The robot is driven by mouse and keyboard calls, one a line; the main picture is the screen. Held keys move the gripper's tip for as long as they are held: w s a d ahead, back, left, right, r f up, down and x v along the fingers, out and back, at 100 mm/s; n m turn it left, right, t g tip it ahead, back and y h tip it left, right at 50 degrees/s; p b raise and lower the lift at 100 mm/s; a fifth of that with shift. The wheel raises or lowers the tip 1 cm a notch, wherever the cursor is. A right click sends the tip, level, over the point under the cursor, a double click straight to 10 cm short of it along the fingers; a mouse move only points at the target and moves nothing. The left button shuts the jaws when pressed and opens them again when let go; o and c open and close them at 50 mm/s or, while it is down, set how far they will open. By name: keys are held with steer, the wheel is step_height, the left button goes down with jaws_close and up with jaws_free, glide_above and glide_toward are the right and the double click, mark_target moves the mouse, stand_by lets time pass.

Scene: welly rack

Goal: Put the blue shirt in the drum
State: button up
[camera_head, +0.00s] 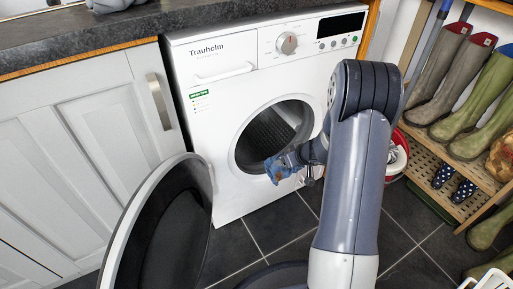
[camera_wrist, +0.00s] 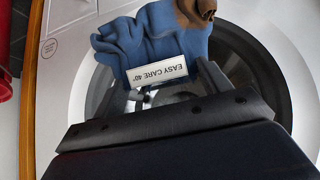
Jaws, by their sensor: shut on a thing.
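The blue shirt (camera_head: 283,165) is a small crumpled bundle in front of the washing machine's round opening. In the wrist view the blue shirt (camera_wrist: 150,42) shows a white label reading "EASY CARE 40°" and a brown patch at its upper right. My gripper (camera_head: 300,160) is shut on the shirt; its fingertips are largely hidden by the cloth in the wrist view (camera_wrist: 165,88). The drum (camera_head: 268,128) is dark inside, and its opening shows behind the shirt. The round door (camera_head: 165,225) stands wide open to the left.
The white washing machine (camera_head: 225,95) stands under a dark worktop (camera_head: 190,18), beside pale cupboards (camera_head: 95,130). A slatted rack (camera_head: 430,155) with several boots is at the right. A red and white bucket (camera_head: 397,155) stands between machine and rack. Dark floor tiles (camera_head: 270,220) are clear in front.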

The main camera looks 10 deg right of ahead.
steer(key=shift+w+f+b, duration=0.25)
steer(key=shift+f+b, duration=0.2)
steer(key=shift+b, duration=0.1)
steer(key=w+a, duration=0.3)
steer(key=w, duration=0.5)
steer(key=w+a, duration=0.2)
steer(key=w, duration=0.5)
steer(key=w+a+f+g+h, duration=0.1)
steer(key=w+a+f+g, duration=0.1)
steer(key=w+f, duration=0.5)
steer(key=shift+a+f+g, duration=0.15)
steer(key=shift+f+g, duration=0.55)
steer(key=shift+f, duration=1.05)
steer(key=shift+f, duration=0.1)
steer(key=shift+f, duration=0.5)
steer(key=o, duration=1.5)
steer(key=shift+c, duration=0.2)
